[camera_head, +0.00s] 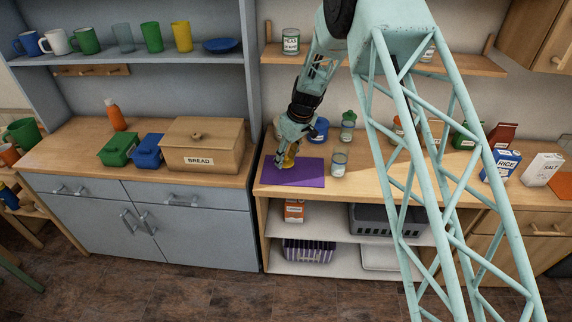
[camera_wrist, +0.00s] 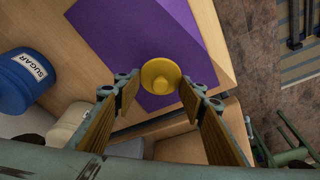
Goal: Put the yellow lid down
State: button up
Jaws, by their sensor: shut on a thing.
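The yellow lid (camera_wrist: 160,76) is round with a raised knob in its middle. My gripper (camera_wrist: 159,92) is shut on it, with a finger at each side in the wrist view. In the head view the lid (camera_head: 289,161) shows just under my gripper (camera_head: 287,156), over the back edge of the purple mat (camera_head: 292,176). The purple mat also shows behind the lid in the wrist view (camera_wrist: 128,32). I cannot tell whether the lid touches the mat.
A glass jar (camera_head: 339,164) stands right of the mat. A blue sugar canister (camera_head: 319,131) and a green-lidded jar (camera_head: 347,127) stand behind. The bread box (camera_head: 203,147) is on the left counter. Most of the mat is bare.

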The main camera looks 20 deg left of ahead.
aim_at(287, 160)
dwell(0.3)
jog(key=shift+f, duration=1.7)
jog(key=shift+f, duration=0.15)
jog(key=o, duration=0.8)
jog(key=v, duration=1.2)
jog(key=shift+d+r, duration=0.1)
jog(key=shift+r, duration=0.1)
